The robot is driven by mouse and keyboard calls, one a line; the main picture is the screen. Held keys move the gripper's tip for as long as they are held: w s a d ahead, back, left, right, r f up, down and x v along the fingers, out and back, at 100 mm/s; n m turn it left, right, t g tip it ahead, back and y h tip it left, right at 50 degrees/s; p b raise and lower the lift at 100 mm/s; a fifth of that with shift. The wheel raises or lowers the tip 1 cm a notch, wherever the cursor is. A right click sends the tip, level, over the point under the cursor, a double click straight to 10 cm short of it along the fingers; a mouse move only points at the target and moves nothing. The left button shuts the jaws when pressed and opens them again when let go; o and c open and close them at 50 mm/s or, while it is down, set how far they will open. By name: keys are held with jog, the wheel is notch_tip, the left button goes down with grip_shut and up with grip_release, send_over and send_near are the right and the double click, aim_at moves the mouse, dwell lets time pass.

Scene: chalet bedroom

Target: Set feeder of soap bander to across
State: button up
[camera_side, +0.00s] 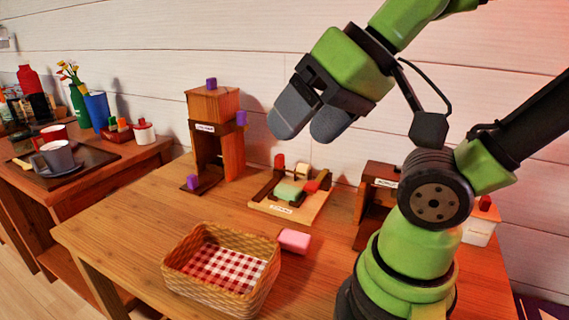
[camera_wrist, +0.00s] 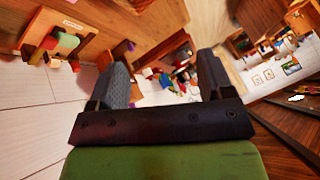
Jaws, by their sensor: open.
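Three wooden devices with white labels, too small to read surely, stand on the table. The tall one (camera_side: 207,105) has purple knobs on its top, side and foot. The low one (camera_side: 310,205) has a flat board with a green block (camera_side: 289,191) and red parts; it also shows in the wrist view (camera_wrist: 35,20). The third (camera_side: 376,185) is partly behind my arm. I cannot tell which is the bander.
A wicker basket (camera_side: 183,268) with a red checked cloth stands at the table's front, a pink soap (camera_side: 294,240) beside it. A white box (camera_side: 482,225) stands at the right behind my arm. A side table at left holds cups, a vase and bottles. The table's left part is clear.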

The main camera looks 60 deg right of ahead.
dwell(0.3)
jog(key=shift+w, duration=0.2)
jog(key=c, duration=0.3)
jog(key=w+d+r+m, duration=0.1)
jog(key=w+d+m, duration=0.3)
jog(key=w+m, duration=0.45)
jog(key=m+t+h, duration=0.2)
jog(key=m, duration=2.2)
send_over(279, 155)
jog(key=s, duration=0.6)
notch_tip(279, 155, down, 21)
jog(key=shift+n, duration=0.25)
jog(key=x, duration=0.9)
jog(key=shift+w+r, duration=0.1)
jog(key=shift+w, duration=0.2)
jog(key=shift+a, duration=0.1)
grip_shut()
